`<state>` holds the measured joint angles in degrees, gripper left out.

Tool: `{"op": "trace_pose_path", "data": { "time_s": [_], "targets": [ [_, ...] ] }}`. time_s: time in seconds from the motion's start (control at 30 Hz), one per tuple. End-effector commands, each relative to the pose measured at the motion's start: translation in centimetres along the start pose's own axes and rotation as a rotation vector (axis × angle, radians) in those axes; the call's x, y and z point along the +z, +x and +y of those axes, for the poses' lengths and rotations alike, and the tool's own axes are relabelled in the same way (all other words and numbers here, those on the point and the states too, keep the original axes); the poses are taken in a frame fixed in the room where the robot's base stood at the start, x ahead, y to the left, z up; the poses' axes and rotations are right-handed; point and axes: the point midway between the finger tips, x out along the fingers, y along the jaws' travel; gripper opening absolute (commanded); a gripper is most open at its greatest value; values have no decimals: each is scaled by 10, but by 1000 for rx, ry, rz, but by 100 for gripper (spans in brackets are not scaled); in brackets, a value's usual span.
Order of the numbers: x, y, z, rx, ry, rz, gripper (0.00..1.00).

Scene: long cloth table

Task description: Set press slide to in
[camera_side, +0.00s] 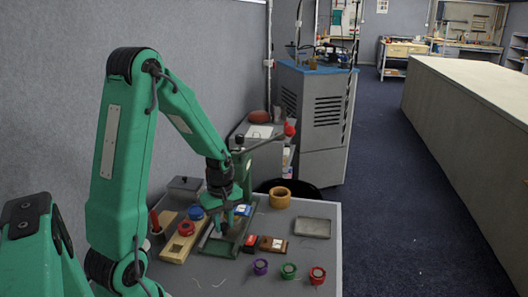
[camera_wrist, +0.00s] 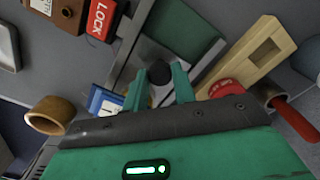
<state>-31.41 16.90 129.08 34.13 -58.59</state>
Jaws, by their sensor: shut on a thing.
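The green press (camera_side: 243,170) stands on the grey table in the side view, with its column beside my wrist. Its flat green base shows in the wrist view (camera_wrist: 190,28), with a grey metal slide (camera_wrist: 148,58) along it. A round black knob (camera_wrist: 159,73) stands on the slide. My gripper (camera_wrist: 159,82) is shut on this knob, one green finger on each side. In the side view my gripper (camera_side: 225,226) is low over the press base, and my wrist hides much of the slide. How far in the slide sits is hard to tell.
A red LOCK block (camera_wrist: 100,18) and a blue box (camera_wrist: 105,100) lie close to the slide. A slotted wooden block (camera_wrist: 250,52) is on the other side. A wooden ring (camera_side: 279,197), a grey tray (camera_side: 312,228) and several small coloured pots surround the press.

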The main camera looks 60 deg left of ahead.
Motion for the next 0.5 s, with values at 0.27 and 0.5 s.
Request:
{"op": "trace_pose_path", "data": {
  "time_s": [0.27,0.5],
  "targets": [
    [-20,-1,20,4,0,2,0],
    [-21,-1,21,4,1,3,0]
  ]
}}
